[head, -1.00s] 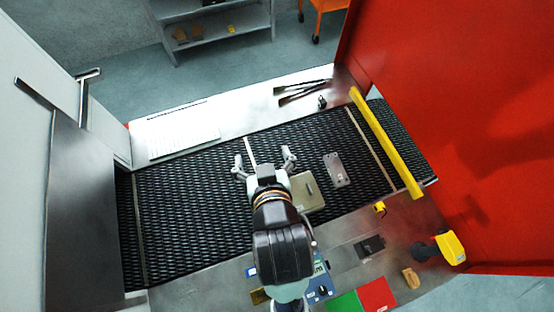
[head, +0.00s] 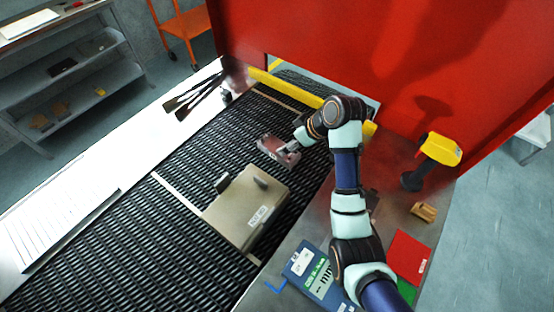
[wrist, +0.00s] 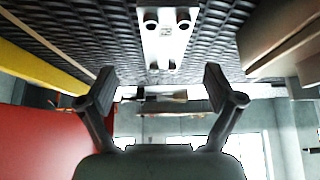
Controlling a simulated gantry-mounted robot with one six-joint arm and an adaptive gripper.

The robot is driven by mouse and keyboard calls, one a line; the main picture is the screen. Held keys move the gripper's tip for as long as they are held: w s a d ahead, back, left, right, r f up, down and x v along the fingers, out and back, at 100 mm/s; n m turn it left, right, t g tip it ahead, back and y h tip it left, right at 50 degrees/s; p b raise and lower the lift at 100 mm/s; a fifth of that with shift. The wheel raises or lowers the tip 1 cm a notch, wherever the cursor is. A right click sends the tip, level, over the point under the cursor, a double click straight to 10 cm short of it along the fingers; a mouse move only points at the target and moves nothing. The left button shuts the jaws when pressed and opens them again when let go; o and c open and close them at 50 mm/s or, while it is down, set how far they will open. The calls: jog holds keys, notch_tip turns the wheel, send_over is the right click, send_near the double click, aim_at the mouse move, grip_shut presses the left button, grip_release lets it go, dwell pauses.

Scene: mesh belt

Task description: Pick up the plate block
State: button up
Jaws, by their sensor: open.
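The plate block, a pale grey metal plate with round holes, lies flat on the black mesh belt (head: 150,235). In the head view the plate block (head: 268,146) is partly covered by my gripper (head: 288,149). In the wrist view the plate block (wrist: 166,42) shows at the top middle, with two large holes and two small ones. My gripper (wrist: 159,82) is open and empty, its fingers either side of the plate's line. The plate is beyond the fingertips in that view; contact cannot be made out.
A beige labelled box (head: 240,212) with two upright tabs sits on the belt beside the plate. A yellow rail (head: 290,88) and a red wall (head: 400,65) stand behind. A yellow-topped device (head: 440,149) is at the right. The belt's near left is clear.

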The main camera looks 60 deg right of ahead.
jog(key=x, duration=0.2)
jog(key=b+x, duration=0.1)
jog(key=x, duration=0.2)
jog(key=b+x, duration=0.1)
jog(key=x, duration=0.1)
jog(key=shift+w+a+f, duration=0.2)
jog(key=shift+w+a, duration=0.1)
jog(key=shift+w, duration=0.05)
grip_shut()
